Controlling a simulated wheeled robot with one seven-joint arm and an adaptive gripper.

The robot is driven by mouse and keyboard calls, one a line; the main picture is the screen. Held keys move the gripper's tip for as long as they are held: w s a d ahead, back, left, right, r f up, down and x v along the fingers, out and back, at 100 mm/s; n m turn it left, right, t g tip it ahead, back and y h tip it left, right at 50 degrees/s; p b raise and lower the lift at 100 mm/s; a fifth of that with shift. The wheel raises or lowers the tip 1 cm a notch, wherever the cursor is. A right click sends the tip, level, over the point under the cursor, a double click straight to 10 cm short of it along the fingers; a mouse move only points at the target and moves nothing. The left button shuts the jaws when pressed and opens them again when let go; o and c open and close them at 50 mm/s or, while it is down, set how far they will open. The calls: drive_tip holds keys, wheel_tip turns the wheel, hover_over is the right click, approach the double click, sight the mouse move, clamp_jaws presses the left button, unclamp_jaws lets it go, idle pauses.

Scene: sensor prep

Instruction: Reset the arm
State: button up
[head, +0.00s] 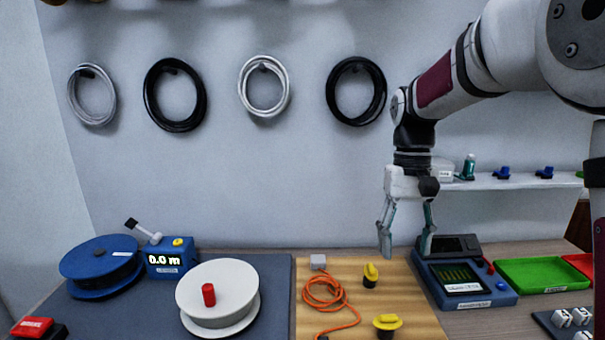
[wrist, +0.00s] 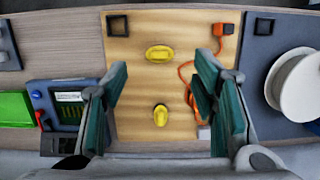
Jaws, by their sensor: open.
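My gripper (head: 405,250) hangs from my arm at the right of the head view, pointing down. Its two fingers are spread apart with nothing between them. It is above the back of the wooden board, near the blue device. In the wrist view the open fingers (wrist: 160,110) frame the board (wrist: 135,80), with two yellow-topped knobs, one at the middle (wrist: 160,53) and one lower (wrist: 160,115). The same knobs show in the head view, one behind (head: 371,272) and one in front (head: 387,322).
An orange cable (head: 325,295) lies coiled on the board. A blue device (head: 462,280) and a green tray (head: 540,275) stand to the right. A white spool (head: 217,295), a blue reel (head: 100,268) and a meter reading 0.0 m (head: 168,258) stand left. A shelf (head: 510,181) is behind my arm.

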drive_tip(key=s+r+t, duration=0.3)
drive_tip(key=s+r, duration=0.2)
drive_tip(key=s, duration=0.7)
drive_tip(key=s+f+t, duration=0.3)
drive_tip(key=s, duration=0.9)
drive_tip(key=shift+s+f+t, duration=0.2)
drive_tip(key=shift+t, duration=0.1)
drive_tip(key=shift+r, duration=0.1)
